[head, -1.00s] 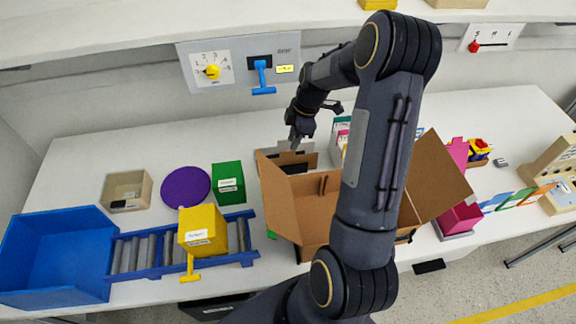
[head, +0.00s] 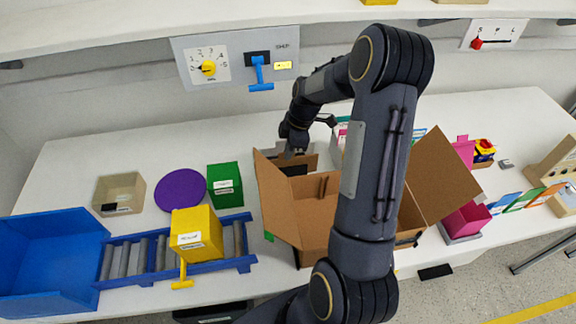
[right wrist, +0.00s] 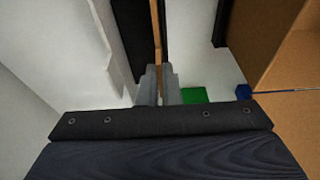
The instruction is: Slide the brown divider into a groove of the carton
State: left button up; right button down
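The carton (head: 284,206) stands open on the table, its flaps spread. Slotted brown pieces show inside it; my right arm hides its right part. The brown divider (head: 311,161) is upright behind the carton at a pale stand with a dark slot, mostly hidden. In the right wrist view the divider (right wrist: 157,32) is a thin brown edge running down to the fingers. My right gripper (head: 296,153) is low over it; its fingers (right wrist: 159,86) are close together with the edge between them. The carton wall (right wrist: 268,40) is at right, apart from the fingers. My left gripper is out of view.
Left of the carton are a green box (head: 224,184), a yellow box (head: 196,232) on a roller track, a purple disc (head: 181,190) and a blue bin (head: 50,262). A switch panel (head: 236,62) is on the back wall. A magenta bin (head: 467,219) stands right.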

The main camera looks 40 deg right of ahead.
jog(key=shift+r, duration=0.1)
jog(key=shift+w+a+r+p+v, duration=0.2)
jog(key=shift+p+v, duration=0.5)
jog(key=shift+v, duration=0.5)
jog(key=shift+w+a+f+p+v, duration=0.1)
jog(key=shift+a+p+v, duration=0.2)
jog(key=shift+p+v, duration=0.65)
jog(key=shift+w+a+r+p+v, duration=0.2)
jog(key=shift+p+v, duration=0.25)
jog(key=shift+v, duration=0.95)
jog(key=shift+w+a, duration=0.1)
